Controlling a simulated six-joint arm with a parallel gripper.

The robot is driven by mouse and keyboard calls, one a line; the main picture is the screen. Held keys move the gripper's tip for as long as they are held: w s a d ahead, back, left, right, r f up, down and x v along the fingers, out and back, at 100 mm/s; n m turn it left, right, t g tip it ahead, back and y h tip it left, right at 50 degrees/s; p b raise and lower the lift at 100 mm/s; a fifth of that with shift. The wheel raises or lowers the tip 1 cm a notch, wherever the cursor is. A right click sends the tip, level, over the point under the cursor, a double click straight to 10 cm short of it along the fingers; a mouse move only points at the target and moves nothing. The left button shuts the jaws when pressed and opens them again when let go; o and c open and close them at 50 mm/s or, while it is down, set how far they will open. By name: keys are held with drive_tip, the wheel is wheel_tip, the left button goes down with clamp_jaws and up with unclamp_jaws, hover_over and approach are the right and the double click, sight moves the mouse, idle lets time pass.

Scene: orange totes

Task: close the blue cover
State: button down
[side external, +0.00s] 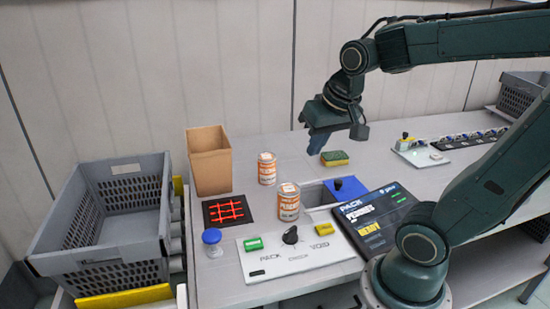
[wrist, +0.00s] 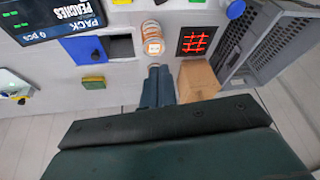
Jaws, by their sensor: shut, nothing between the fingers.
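The blue cover (side external: 349,187) is a flat plate with a black knob on the grey table. It lies on the right side of a rectangular opening (side external: 316,195), which is uncovered to its left. In the wrist view the blue cover (wrist: 78,47) is at upper left, beside the dark opening (wrist: 120,47). My gripper (side external: 318,150) is shut and empty, held above the table behind the cover. Its fingertips (wrist: 158,70) show in the wrist view, right of the cover and apart from it.
Two peach cans (side external: 267,169) (side external: 288,204) stand left of the opening. A sponge (side external: 334,158) lies behind the cover; a display (side external: 374,218) is at its right. A control panel (side external: 270,262) is in front. A cardboard box (side external: 209,165) and grey crate (side external: 110,255) are left.

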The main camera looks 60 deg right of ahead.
drive_tip(key=w+d+f+m+g+h, duration=0.3)
drive_tip(key=d+m, duration=0.5)
drive_tip(key=d, duration=0.6)
drive_tip(key=m+g+y, duration=0.1)
drive_tip(key=m+g, duration=0.2)
drive_tip(key=m, duration=0.4)
hover_over(344, 185)
wheel_tip(344, 185, down, 10)
drive_tip(key=r, duration=0.1)
drive_tip(key=shift+w+a+f, duration=0.1)
drive_tip(key=shift+a+f, duration=0.15)
drive_tip(key=shift+a, duration=0.2)
drive_tip(key=shift+f, duration=0.1)
drive_tip(key=x, duration=0.9)
drive_tip(key=shift+w+f, duration=0.1)
drive_tip(key=shift+f, duration=0.15)
drive_tip(key=shift+w+a+f, duration=0.1)
drive_tip(key=shift+a+f, duration=0.05)
drive_tip(key=shift+f, duration=0.05)
drive_tip(key=shift+w+a, duration=0.25)
drive_tip(key=shift+a, duration=0.6)
drive_tip(key=shift+w+a, duration=0.25)
drive_tip(key=shift+a, duration=0.55)
